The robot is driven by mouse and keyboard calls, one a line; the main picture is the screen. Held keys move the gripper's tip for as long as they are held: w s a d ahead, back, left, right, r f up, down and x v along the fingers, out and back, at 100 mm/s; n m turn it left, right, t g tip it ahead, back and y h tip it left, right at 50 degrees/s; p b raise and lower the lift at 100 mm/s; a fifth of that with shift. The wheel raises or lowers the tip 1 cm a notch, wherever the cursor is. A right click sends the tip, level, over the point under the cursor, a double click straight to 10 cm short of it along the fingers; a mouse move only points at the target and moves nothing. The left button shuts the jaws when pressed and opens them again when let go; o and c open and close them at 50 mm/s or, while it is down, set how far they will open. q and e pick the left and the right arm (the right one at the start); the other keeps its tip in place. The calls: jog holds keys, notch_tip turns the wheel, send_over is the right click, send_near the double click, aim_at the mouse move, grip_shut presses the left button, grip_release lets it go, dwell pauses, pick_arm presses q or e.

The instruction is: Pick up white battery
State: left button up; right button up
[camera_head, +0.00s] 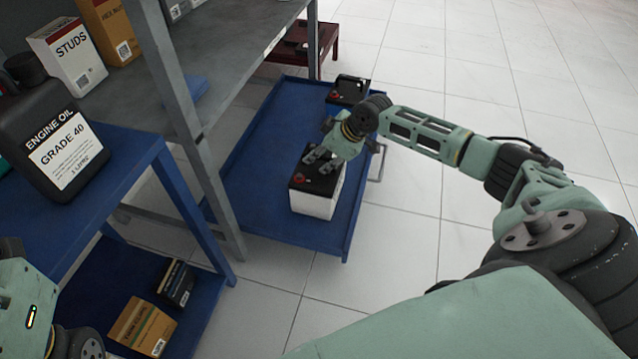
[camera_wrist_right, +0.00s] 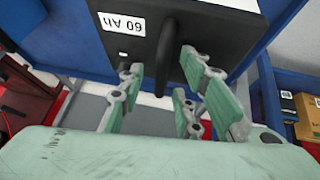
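The white battery (camera_head: 316,205) has a black top and a red cap, and it stands on the blue cart (camera_head: 256,165). In the right wrist view its black top (camera_wrist_right: 123,45) carries a "60 Ah" label, with a black handle (camera_wrist_right: 165,58) in the middle. My right gripper (camera_head: 317,158) is over the battery's top. In the right wrist view its fingers (camera_wrist_right: 160,85) are spread on either side of the handle, with gaps visible, so it is open. Part of my left arm shows at the lower left of the head view; its fingers are out of sight.
A grey metal shelf post (camera_head: 178,100) rises left of the cart. A blue rack holds an engine oil jug (camera_head: 50,125) and boxes (camera_head: 143,326). The tiled floor (camera_head: 410,235) at right is clear.

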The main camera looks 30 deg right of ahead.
jog(key=shift+c, duration=0.3)
grip_shut()
dwell(0.4)
jog(key=shift+w+r, duration=0.2)
jog(key=shift+r, duration=0.05)
